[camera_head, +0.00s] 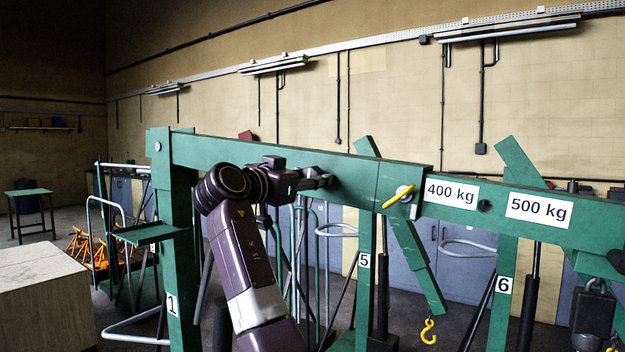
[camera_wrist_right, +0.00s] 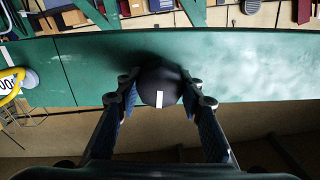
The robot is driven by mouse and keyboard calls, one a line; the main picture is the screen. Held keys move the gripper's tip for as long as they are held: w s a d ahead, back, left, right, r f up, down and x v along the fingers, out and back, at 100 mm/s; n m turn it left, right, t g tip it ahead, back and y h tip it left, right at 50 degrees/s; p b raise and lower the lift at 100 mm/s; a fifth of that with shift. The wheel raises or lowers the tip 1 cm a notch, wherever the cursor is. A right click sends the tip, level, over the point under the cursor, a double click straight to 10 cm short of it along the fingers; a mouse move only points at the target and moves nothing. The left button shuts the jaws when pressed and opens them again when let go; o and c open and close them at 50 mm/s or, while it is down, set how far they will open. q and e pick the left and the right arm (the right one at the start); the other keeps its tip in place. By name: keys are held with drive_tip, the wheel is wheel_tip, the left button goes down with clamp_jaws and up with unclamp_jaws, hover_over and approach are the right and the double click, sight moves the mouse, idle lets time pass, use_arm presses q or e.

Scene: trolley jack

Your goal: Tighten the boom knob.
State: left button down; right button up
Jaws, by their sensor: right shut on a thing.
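The boom knob (camera_wrist_right: 158,82) is a dark round knob with a white mark on its face, on the side of the green boom (camera_head: 275,156). My right gripper (camera_head: 320,179) reaches the boom's side from the left in the head view. In the right wrist view its two fingers (camera_wrist_right: 163,94) are on either side of the knob, shut on it. In the head view the fingers mostly hide the knob. My left gripper is in neither view.
A yellow-handled pin (camera_head: 397,197) sits on the boom beside the 400 kg label (camera_head: 452,192); a 500 kg label (camera_head: 538,207) is farther right. A yellow hook (camera_head: 428,331) hangs below. A pale-topped bench (camera_head: 42,268) stands at left.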

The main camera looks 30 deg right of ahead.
drive_tip(key=shift+w+f+m, duration=0.1)
drive_tip(key=shift+f+m, duration=0.25)
drive_tip(key=shift+m, duration=0.05)
drive_tip(key=o, duration=1.2)
drive_tip(key=shift+r, duration=0.15)
drive_tip(key=shift+c, duration=0.2)
drive_tip(key=shift+r, duration=0.1)
drive_tip(key=v, duration=1.2)
